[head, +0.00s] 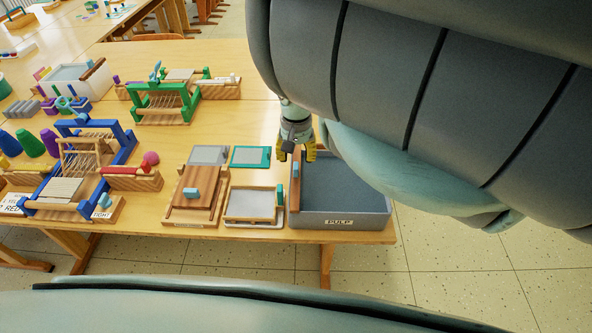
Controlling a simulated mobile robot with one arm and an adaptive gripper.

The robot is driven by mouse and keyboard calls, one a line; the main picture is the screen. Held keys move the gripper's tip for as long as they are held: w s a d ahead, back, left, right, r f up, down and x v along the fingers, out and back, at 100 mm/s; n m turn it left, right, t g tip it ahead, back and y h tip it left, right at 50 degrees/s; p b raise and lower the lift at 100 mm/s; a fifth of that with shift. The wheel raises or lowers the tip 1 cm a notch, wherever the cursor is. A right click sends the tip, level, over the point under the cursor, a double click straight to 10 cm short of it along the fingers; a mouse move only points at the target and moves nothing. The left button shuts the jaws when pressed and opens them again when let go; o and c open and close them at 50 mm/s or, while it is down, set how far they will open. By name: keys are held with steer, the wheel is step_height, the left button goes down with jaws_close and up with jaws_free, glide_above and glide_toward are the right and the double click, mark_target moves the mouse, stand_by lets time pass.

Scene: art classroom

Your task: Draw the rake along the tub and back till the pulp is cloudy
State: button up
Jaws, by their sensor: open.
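The grey tub (340,221) labelled PULP stands at the right end of the table, filled with flat dark grey-blue pulp (340,188). What looks like the rake (295,194), a brown wooden bar with a light-blue grip, lies along the tub's left side. My gripper (297,152) is open, its yellow fingertips pointing down near the tub's back left corner, above or behind the far end of the rake. My arm hides the tub's back right part.
Left of the tub are a framed screen (252,204), a wooden press board (196,190), a green-edged sheet (250,156) and a grey slab (209,154). Blue (90,165) and green (163,103) looms stand farther left. The table's edge lies close to the tub's front and right.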

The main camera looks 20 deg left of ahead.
mark_target(296, 165)
step_height(296, 165, down, 4)
steer(key=shift+a+f, duration=0.1)
steer(key=shift+a, duration=0.05)
steer(key=shift+f+b, duration=0.3)
steer(key=shift+f, duration=0.1)
steer(key=shift+o, duration=0.5)
jaws_close()
